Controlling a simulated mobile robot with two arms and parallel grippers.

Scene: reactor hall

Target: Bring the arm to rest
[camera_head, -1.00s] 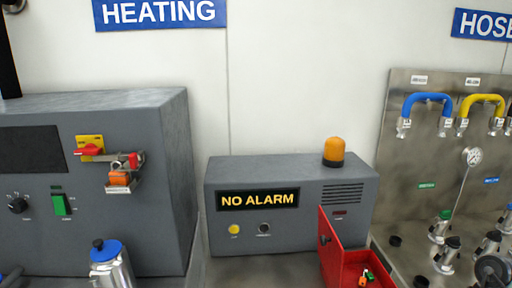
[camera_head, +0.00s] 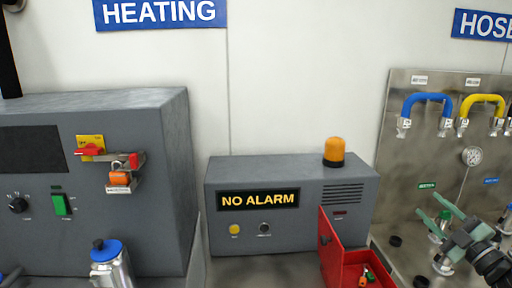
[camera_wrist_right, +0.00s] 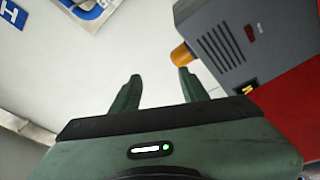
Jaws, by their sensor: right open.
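My right gripper (camera_head: 430,206) is at the right edge of the head view, in front of the steel hose panel (camera_head: 390,160). Its two green fingers are apart and point up and to the left, with nothing between them. It also shows in the right wrist view (camera_wrist_right: 160,76), with open fingers against the pale wall and the orange beacon beyond the right finger. It hides part of the fittings low on the panel. My left gripper is not in view.
The alarm box (camera_head: 285,225) reads NO ALARM and carries an orange beacon (camera_head: 334,152). An open red box (camera_head: 330,250) stands before it. The heating cabinet (camera_head: 160,200) and a blue-capped bottle (camera_head: 107,262) are at left. Blue (camera_head: 428,100) and yellow hoses hang right.

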